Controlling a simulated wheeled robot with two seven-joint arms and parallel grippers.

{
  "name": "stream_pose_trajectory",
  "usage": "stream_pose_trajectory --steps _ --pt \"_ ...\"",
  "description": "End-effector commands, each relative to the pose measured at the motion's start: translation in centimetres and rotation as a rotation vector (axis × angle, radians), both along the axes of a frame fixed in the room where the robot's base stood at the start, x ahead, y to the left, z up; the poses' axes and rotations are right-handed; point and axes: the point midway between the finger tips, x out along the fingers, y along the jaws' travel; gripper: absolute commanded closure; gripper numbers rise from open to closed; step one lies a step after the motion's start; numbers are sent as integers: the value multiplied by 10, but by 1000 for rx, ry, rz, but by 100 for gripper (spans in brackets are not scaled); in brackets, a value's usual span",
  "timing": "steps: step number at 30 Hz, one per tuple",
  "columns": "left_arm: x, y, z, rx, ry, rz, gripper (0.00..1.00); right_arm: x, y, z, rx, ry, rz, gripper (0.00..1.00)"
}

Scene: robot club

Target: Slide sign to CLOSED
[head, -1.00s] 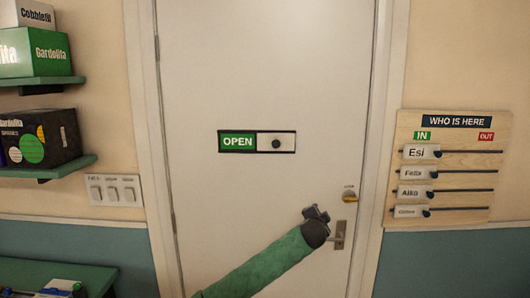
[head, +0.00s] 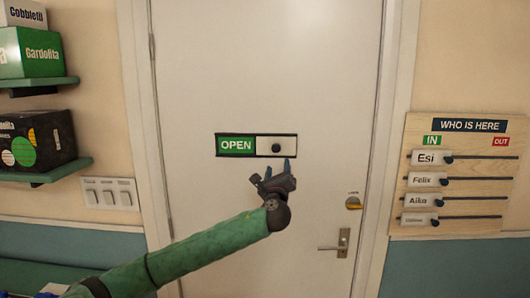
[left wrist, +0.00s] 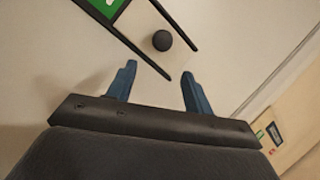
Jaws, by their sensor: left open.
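The door sign (head: 256,134) is a dark-framed strip on the white door. Its left part shows green with the word OPEN (head: 236,145), and its right part is a pale slider panel (head: 268,140) with a round black knob (head: 276,146). My left gripper (head: 290,166) is open and empty, just below the knob in the head view. In the left wrist view the knob (left wrist: 162,40) appears ahead of the two blue fingers (left wrist: 158,80), between their lines and apart from them. The sign looks tilted there. My right gripper is not in view.
A door handle (head: 341,242) and a brass lock (head: 353,203) are at the door's lower right. A WHO IS HERE board (head: 483,205) hangs on the right wall. Light switches (head: 110,194) and green shelves (head: 45,175) with boxes are at left.

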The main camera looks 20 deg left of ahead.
Motion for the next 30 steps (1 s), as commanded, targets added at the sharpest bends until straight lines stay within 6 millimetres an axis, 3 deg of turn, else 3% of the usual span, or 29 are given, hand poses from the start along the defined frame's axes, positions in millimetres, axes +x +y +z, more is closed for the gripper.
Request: stream_pose_trajectory --steps 6,16,30 --pt "-5 3 9 338 44 158 48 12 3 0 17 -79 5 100" --pt "-2 5 11 506 94 229 48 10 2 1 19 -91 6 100" --pt "45 19 34 503 95 230 48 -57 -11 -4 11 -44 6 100"
